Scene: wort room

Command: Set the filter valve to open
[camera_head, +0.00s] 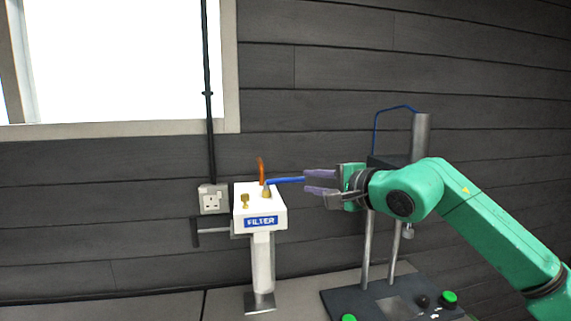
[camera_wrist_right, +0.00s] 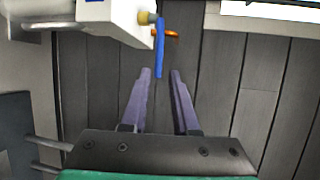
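The filter valve is a white box (camera_head: 259,206) with a blue "FILTER" label, on a white post with a metal foot. Its blue lever (camera_head: 285,181) sticks out to the right from a brass stem on top. The blue lever also shows in the right wrist view (camera_wrist_right: 160,48). An orange pointer (camera_head: 261,170) stands up behind the stem. My right gripper (camera_head: 306,181), with purple fingers, is open. Its fingertips are at the lever's free end, which shows between them in the right wrist view (camera_wrist_right: 160,72); contact cannot be told. My left gripper is not in view.
A wall socket (camera_head: 212,199) with a black cable is left of the valve. To the right, partly behind my right arm, is a dark stand (camera_head: 388,297) with metal posts and green buttons. A dark plank wall (camera_head: 330,100) is behind. The ledge between valve and stand looks clear.

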